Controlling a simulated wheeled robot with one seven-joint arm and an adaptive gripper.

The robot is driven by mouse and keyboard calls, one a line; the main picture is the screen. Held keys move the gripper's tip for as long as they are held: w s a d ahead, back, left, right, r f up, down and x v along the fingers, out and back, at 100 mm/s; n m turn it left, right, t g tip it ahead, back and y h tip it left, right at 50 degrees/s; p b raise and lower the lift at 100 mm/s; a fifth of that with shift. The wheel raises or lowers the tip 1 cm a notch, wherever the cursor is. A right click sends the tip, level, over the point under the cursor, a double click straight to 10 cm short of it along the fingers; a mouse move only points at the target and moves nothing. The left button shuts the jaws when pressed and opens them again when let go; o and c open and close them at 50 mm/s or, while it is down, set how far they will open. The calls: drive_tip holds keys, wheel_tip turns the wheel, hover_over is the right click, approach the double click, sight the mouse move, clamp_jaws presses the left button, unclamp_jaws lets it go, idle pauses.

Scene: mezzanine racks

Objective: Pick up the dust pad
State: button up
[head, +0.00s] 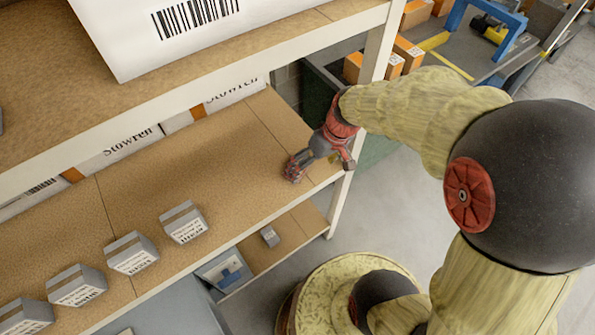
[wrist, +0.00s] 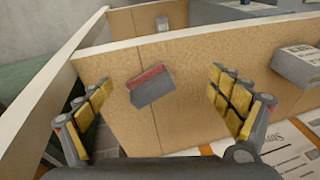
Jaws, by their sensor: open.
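A small block with a red top and a grey side, which looks like the dust pad (wrist: 150,88), lies on the tan shelf board (wrist: 185,70) in the wrist view. It sits between my gripper's spread fingers, ahead of them. My gripper (wrist: 159,79) is open, with yellow finger pads and nothing held. In the head view my gripper (head: 322,165) is over the right end of the middle shelf (head: 225,150). I cannot tell the pad from the gripper there.
Several grey labelled boxes (head: 183,222) stand in a row along the shelf's front edge, left of my gripper. White cartons (head: 120,146) line the back. An upper shelf (head: 45,120) overhangs, and a white post (head: 378,50) stands beside my arm. A small grey box (head: 270,236) lies below.

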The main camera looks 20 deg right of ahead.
drive_tip(key=shift+w+a+f+n+t+b, duration=0.1)
drive_tip(key=shift+w+f+n+t, duration=0.3)
drive_tip(key=shift+w+n, duration=0.7)
drive_tip(key=shift+w+a+f+n+t+b, duration=0.15)
drive_tip(key=shift+w+f+n, duration=0.55)
drive_tip(key=shift+w, duration=0.55)
drive_tip(key=shift+w+d+f+n+t+b, duration=0.1)
drive_tip(key=shift+w+f+n+t, duration=0.25)
drive_tip(key=shift+w+n, duration=0.75)
drive_tip(key=b+x, duration=0.1)
drive_tip(key=x, duration=0.3)
drive_tip(key=shift+s+f+b, duration=0.15)
drive_tip(key=shift+f+b, duration=0.05)
drive_tip(key=shift+b, duration=0.2)
drive_tip(key=shift+a+f, duration=0.1)
drive_tip(key=shift+f, duration=0.3)
drive_tip(key=c, duration=1.3)
drive_tip(key=shift+c, duration=0.2)
